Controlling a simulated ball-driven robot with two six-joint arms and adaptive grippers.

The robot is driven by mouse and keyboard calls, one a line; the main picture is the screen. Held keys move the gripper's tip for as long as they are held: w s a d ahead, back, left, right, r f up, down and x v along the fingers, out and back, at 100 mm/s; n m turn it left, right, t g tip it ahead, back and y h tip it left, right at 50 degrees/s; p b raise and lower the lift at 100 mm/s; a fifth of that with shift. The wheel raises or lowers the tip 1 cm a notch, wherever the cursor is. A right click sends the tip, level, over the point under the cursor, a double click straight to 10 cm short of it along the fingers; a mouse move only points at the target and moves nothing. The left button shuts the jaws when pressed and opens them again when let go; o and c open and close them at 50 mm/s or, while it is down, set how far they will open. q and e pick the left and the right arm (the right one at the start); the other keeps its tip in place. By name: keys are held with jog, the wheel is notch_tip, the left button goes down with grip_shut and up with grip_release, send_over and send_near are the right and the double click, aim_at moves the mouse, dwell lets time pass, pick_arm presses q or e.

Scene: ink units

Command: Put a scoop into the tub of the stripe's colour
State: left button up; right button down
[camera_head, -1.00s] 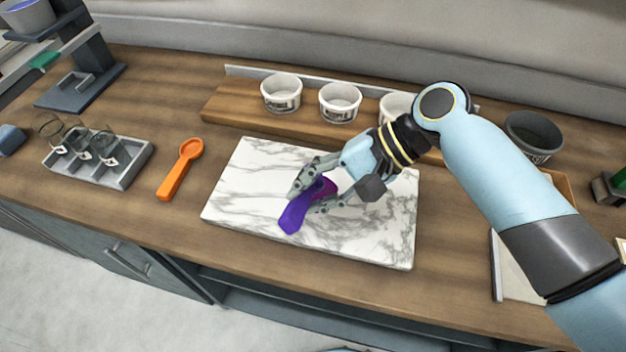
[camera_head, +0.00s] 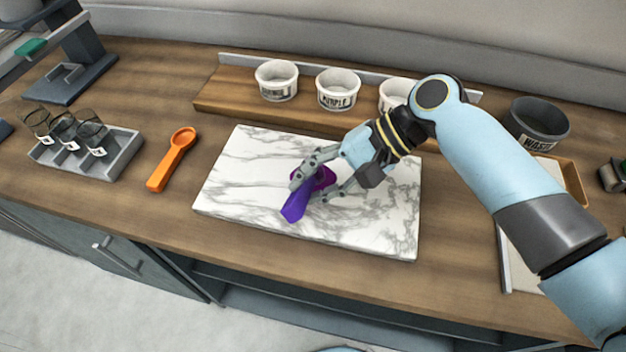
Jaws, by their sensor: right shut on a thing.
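My right gripper (camera_head: 322,186) is low over a white marble slab (camera_head: 245,185). It is shut on a purple thing (camera_head: 295,207), which has a darker magenta part between the fingers; the fingers hide some of its shape. An orange scoop (camera_head: 172,160) lies on the wooden counter left of the slab, apart from the gripper. White tubs stand in a row on a wooden board behind the slab: a left tub (camera_head: 277,80), a middle tub (camera_head: 338,90) whose label seems to read purple, and a right tub (camera_head: 395,94) partly behind my arm. I cannot make out a stripe. My left gripper is not in view.
A grey tray (camera_head: 112,160) with several small glasses is at left, below a dark stand (camera_head: 70,82). A dark waste tub (camera_head: 540,122) and a shallow wooden-edged tray (camera_head: 507,262) are at right. The counter around the orange scoop is clear.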

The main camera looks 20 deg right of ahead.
notch_tip(320, 180, up, 3)
jog(key=p, duration=0.3)
jog(key=shift+r+p, duration=0.3)
jog(key=shift+r, duration=0.85)
dwell(0.4)
